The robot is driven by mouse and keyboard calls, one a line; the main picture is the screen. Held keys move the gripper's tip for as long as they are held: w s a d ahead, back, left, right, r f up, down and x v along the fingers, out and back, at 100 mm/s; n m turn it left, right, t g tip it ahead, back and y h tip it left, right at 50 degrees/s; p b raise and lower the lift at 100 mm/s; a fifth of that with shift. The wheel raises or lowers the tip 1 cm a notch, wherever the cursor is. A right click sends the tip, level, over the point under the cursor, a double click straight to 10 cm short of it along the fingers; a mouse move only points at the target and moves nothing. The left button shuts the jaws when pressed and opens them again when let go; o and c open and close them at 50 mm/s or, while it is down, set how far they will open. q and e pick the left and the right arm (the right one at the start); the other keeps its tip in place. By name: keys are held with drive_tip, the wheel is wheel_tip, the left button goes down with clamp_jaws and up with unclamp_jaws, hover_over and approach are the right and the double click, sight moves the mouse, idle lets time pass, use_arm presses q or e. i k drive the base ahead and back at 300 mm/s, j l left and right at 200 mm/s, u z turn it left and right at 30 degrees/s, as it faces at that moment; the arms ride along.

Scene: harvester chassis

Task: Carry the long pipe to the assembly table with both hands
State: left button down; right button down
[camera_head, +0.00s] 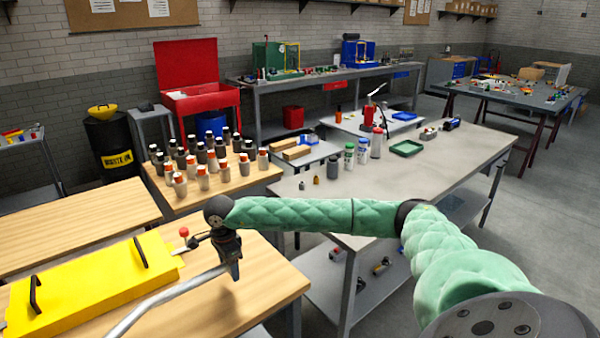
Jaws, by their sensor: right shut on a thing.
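The long pipe (172,294) is a thin light-grey tube. It runs from the bottom edge of the head view up and right to my right gripper (234,268). My right gripper is shut on the pipe's far visible end, above the wooden-topped table (262,288). The pipe's near end is cut off by the picture's edge. My left gripper and arm are out of view. Several tables are in view, and I cannot tell which one is the assembly table.
A grey workbench (440,165) with bottles and a green tray (407,148) stands to the right. Several bottles crowd a wooden table (203,205). Open floor (540,240) lies at right.

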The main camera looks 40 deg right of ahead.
sight(471, 146)
drive_tip(key=k+l, duration=0.1)
drive_tip(key=l, duration=1.65)
drive_tip(key=k+l, duration=0.1)
drive_tip(key=l, duration=3.45)
drive_tip(key=k+l, duration=0.15)
drive_tip(key=l, duration=1.6)
drive_tip(key=k+l, duration=0.1)
drive_tip(key=l, duration=1.65)
